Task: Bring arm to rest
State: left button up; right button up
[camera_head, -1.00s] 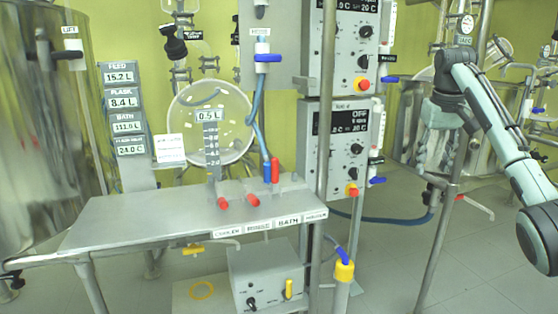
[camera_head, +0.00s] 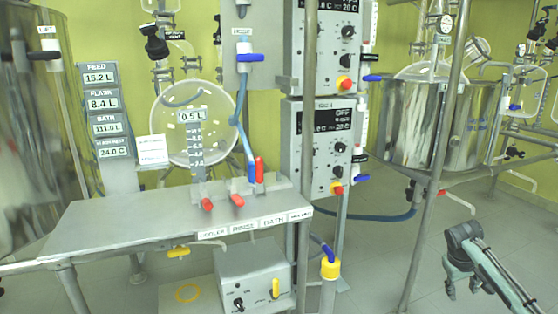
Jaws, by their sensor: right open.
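My right arm (camera_head: 492,272) comes in from the lower right corner, low over the floor. My right gripper (camera_head: 462,291) is at its end, pointing down, with its fingers apart and nothing between them. It is clear of the steel table and of the upright pole to its left. My left arm and left gripper are not in view.
A steel table (camera_head: 120,222) with red-handled valves stands at left centre. Control boxes (camera_head: 318,148) hang behind it. A steel vessel (camera_head: 420,120) stands at the back right. A thin pole (camera_head: 431,190) rises left of my right gripper. Open floor (camera_head: 385,262) lies around it.

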jog(key=s+f+n, duration=0.2)
jog(key=s+f, duration=1.2)
jog(key=f, duration=0.2)
jog(key=s+a+f+n, duration=0.15)
jog(key=s+f, duration=0.25)
jog(key=s, duration=0.5)
jog(key=s+d+f+n, duration=0.15)
jog(key=s+f, duration=0.25)
jog(key=s, duration=0.4)
jog(key=s+a+f+m+y, duration=0.1)
jog(key=s+a+f, duration=0.1)
jog(key=a, duration=1)
jog(key=s+a+f+m+y, duration=0.1)
jog(key=a+f, duration=0.4)
jog(key=a, duration=0.6)
jog(key=shift+s+a+f+y, duration=0.2)
jog(key=shift+s+a+y, duration=0.2)
jog(key=shift+s+y, duration=0.3)
jog(key=shift+w, duration=0.1)
jog(key=shift+o, duration=0.2)
